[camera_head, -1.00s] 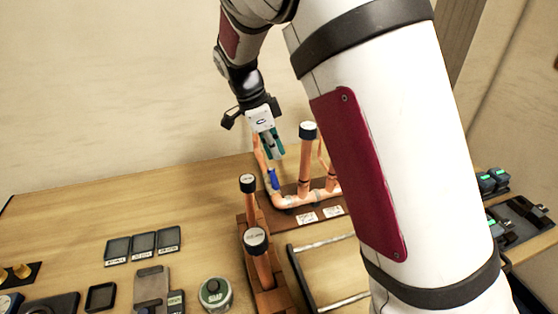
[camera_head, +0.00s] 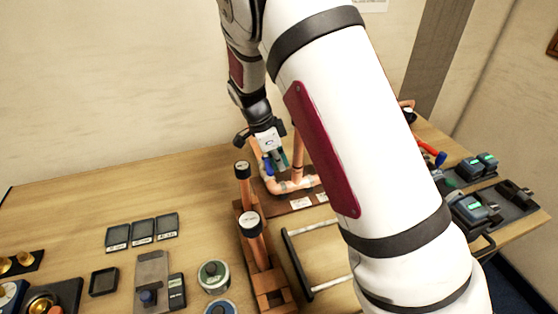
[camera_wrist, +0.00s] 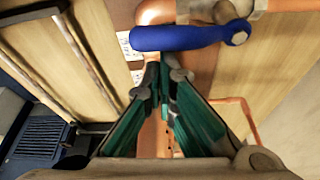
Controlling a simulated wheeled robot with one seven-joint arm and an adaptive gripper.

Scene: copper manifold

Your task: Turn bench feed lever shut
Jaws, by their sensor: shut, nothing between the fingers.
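The blue lever (camera_wrist: 180,38) crosses the top of the wrist view, lying sideways with its pivot end at the right, on a copper pipe (camera_wrist: 150,12). In the head view the lever (camera_head: 267,168) is a small blue piece at the back of the manifold. My gripper (camera_wrist: 165,72) has green-lined fingers, shut and empty, with the tips just below the lever in the wrist view. Whether they touch it cannot be told. In the head view my gripper (camera_head: 283,164) is beside the lever, to its right. My arm hides part of the manifold.
Upright capped copper pipes (camera_head: 251,228) stand in front of the lever. A metal-railed frame (camera_head: 318,235) lies to their right. Black trays (camera_head: 142,232) and tins (camera_head: 213,276) are at the left front. Devices with green displays (camera_head: 478,165) stand at the right. The bench's back left is clear.

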